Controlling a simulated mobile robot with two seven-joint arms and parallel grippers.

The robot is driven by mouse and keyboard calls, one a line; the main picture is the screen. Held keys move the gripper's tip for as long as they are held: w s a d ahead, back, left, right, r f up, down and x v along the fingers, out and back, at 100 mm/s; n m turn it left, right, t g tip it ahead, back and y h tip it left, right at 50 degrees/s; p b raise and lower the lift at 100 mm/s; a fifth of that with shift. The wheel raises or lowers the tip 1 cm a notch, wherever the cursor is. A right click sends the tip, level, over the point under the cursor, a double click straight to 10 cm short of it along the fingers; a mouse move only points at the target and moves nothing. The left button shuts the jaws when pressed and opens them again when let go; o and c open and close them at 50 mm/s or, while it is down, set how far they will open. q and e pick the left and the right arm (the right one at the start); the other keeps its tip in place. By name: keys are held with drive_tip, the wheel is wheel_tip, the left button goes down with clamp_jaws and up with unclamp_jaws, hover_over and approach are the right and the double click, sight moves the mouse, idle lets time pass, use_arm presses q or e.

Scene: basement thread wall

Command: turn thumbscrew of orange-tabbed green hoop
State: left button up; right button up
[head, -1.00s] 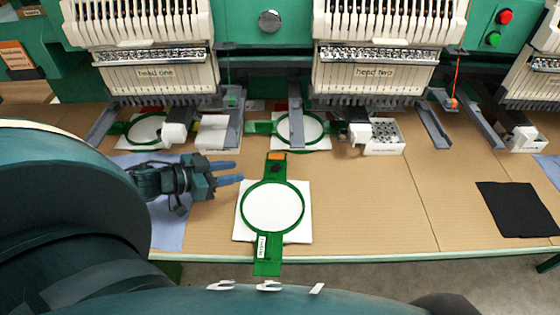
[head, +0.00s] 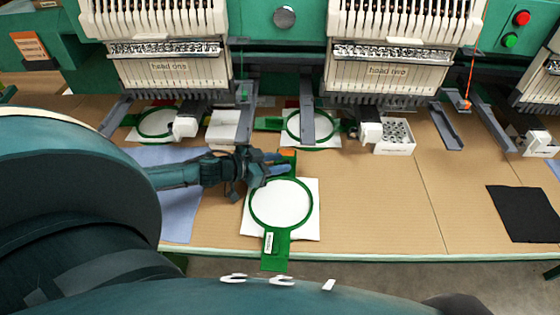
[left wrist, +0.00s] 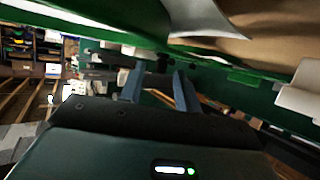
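The green hoop (head: 312,205) with a white round field lies flat on white cloth on the tan table, in the head view's middle. Its orange tab (head: 288,153) shows at its far end. The dark thumbscrew by that tab, seen earlier, is now hidden behind my left gripper (head: 284,163). The gripper's two blue fingers reach in from the left over this end of the hoop. In the left wrist view the fingers (left wrist: 160,88) stand apart, so it is open. Whether they touch the screw I cannot tell. My right gripper is not in view.
Two hoops, one at the left (head: 157,123) and one in the middle (head: 304,141), sit under the embroidery heads. A white box (head: 394,147) stands right of the middle one. Black cloth (head: 524,213) lies at right. The table between is clear.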

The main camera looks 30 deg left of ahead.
use_arm(q)
drive_tip(key=shift+w+d+f, duration=0.25)
drive_tip(key=shift+w, duration=0.25)
drive_tip(key=shift+c, duration=0.4)
clamp_jaws()
